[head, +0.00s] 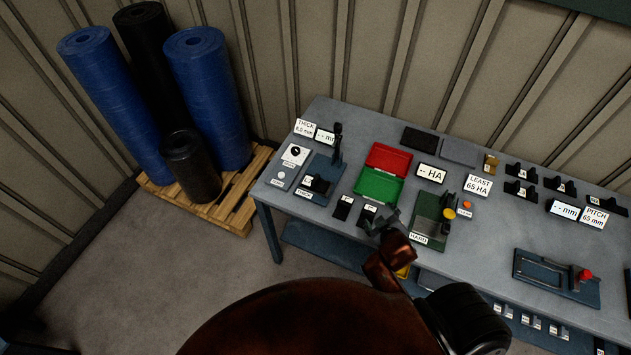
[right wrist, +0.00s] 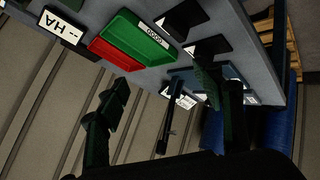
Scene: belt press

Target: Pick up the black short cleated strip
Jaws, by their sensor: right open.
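Several small black pieces with raised parts, which look like cleated strips, stand at the back right of the table, one of them (head: 522,171) near the back edge. I cannot tell which is the short one. Two flat black pieces with white labels lie near the front edge, one on the left (head: 342,207) and one on the right (head: 366,217); such pieces also show in the right wrist view (right wrist: 207,47). My right gripper (head: 384,222) is open and empty, above the front edge beside the right flat piece. My left gripper is not in view.
A red tray (head: 389,158) and green tray (head: 379,186) lie behind the flat pieces. A green gauge stand (head: 428,217) is right of my gripper. A blue fixture (head: 555,277) with a red knob lies front right. Blue and black rolls (head: 208,95) stand on a pallet at left.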

